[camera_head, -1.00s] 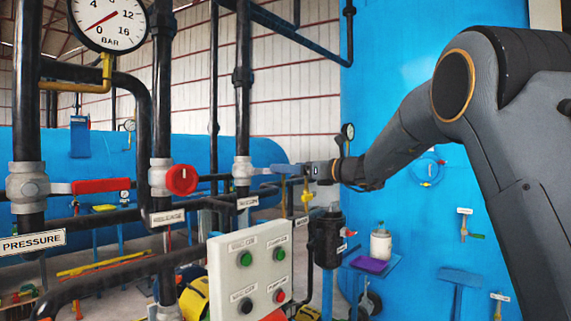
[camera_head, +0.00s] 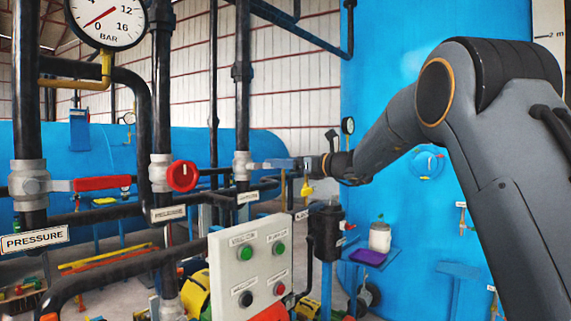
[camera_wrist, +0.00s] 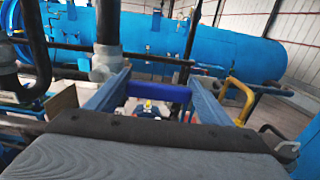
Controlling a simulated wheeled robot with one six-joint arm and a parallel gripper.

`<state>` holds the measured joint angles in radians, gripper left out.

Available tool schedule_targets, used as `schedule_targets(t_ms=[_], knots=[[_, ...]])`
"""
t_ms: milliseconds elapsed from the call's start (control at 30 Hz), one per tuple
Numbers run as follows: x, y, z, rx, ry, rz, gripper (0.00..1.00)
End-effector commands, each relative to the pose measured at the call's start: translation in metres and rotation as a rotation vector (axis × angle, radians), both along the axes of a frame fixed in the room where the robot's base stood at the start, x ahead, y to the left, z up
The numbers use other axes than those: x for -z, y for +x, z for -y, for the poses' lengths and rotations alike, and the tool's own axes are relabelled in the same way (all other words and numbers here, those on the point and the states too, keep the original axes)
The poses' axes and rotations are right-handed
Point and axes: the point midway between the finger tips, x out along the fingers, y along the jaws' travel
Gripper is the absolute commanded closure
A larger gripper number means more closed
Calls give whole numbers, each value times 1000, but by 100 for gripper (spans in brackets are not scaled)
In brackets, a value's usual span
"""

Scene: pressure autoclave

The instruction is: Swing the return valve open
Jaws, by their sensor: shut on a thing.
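A grey valve body (camera_head: 242,165) sits on a black upright pipe in the head view. A lever with a blue grip reaches right from it to my gripper (camera_head: 292,164), which is shut on this blue handle. In the wrist view, the blue handle (camera_wrist: 158,93) lies crosswise between the two blue fingers of my gripper (camera_wrist: 157,98). A yellow handle (camera_head: 306,188) hangs just below the gripper; it also shows in the wrist view (camera_wrist: 240,100), right of the fingers. The tags near these valves are too small to read surely, so I cannot confirm the return name.
A red-handled valve (camera_head: 100,183) and a red knob (camera_head: 183,176) stand left on neighbouring pipes. A pale button panel (camera_head: 250,265) stands in front below. A dark cylinder (camera_head: 326,238) is under the gripper. A tall blue tank (camera_head: 400,60) stands behind my arm.

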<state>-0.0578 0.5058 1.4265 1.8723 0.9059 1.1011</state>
Motion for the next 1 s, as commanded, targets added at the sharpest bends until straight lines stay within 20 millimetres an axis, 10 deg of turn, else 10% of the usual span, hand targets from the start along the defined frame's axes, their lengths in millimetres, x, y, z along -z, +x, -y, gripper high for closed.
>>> schedule_targets(t_ms=[1000], knots=[[-63, -27, -22, -1, -465, 599, 66]])
